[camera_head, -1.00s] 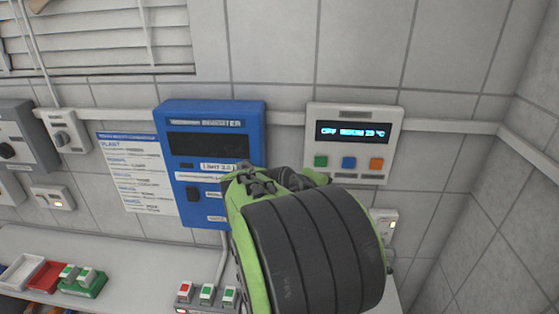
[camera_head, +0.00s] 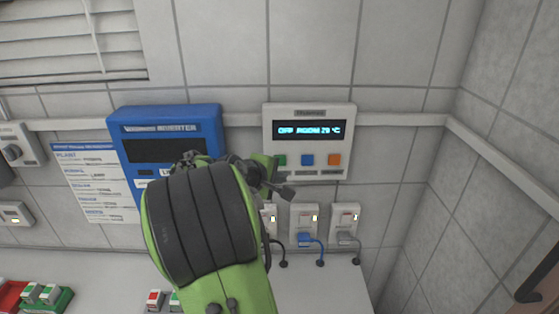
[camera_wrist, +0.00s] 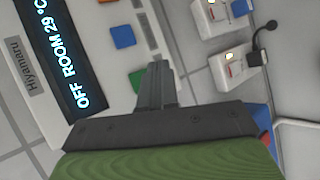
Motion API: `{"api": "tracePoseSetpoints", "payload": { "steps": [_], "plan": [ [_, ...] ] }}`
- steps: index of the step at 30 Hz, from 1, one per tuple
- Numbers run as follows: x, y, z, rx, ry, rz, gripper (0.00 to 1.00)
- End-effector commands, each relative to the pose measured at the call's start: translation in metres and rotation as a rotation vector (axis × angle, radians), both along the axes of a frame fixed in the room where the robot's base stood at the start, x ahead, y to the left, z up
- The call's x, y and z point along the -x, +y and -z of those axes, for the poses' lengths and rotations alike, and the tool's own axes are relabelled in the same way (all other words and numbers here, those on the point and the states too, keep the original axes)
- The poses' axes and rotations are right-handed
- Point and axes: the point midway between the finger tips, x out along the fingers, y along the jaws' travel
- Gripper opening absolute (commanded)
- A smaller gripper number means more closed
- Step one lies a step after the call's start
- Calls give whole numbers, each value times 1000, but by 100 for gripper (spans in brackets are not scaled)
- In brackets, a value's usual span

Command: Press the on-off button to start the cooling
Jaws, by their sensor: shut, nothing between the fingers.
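The white cooling control panel (camera_head: 309,112) is on the tiled wall, and its display (camera_head: 308,131) reads "OFF ROOM 29 °C". Below the display are a green button (camera_head: 281,160), a blue button (camera_head: 307,160) and an orange button (camera_head: 334,160). My gripper (camera_head: 287,192) is shut and empty, just below the green button in the head view. In the wrist view my gripper (camera_wrist: 160,66) is beside the green button (camera_wrist: 137,80), which it partly hides. The blue button (camera_wrist: 122,37) is clear there. I cannot tell whether the fingers touch the panel.
A blue inverter box (camera_head: 165,113) is on the wall to the left, partly behind my arm. Wall sockets with switches (camera_head: 303,213) are below the panel, some with plugs and cables. A bench (camera_head: 325,285) lies below. The right wall (camera_head: 490,140) is close.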

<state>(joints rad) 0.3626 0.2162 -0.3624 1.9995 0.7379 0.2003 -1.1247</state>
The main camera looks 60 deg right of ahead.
Motion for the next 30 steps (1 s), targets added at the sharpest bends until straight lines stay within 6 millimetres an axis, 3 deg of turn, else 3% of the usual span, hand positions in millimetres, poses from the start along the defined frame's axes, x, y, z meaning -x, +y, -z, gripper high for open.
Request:
{"api": "tracePoseSetpoints", "payload": {
  "steps": [9, 30],
  "plan": [
    [-16, -32, -2, 1, 1, -1, 0],
    [-17, -35, 0, 0, 1, -1, 0]
  ]
}}
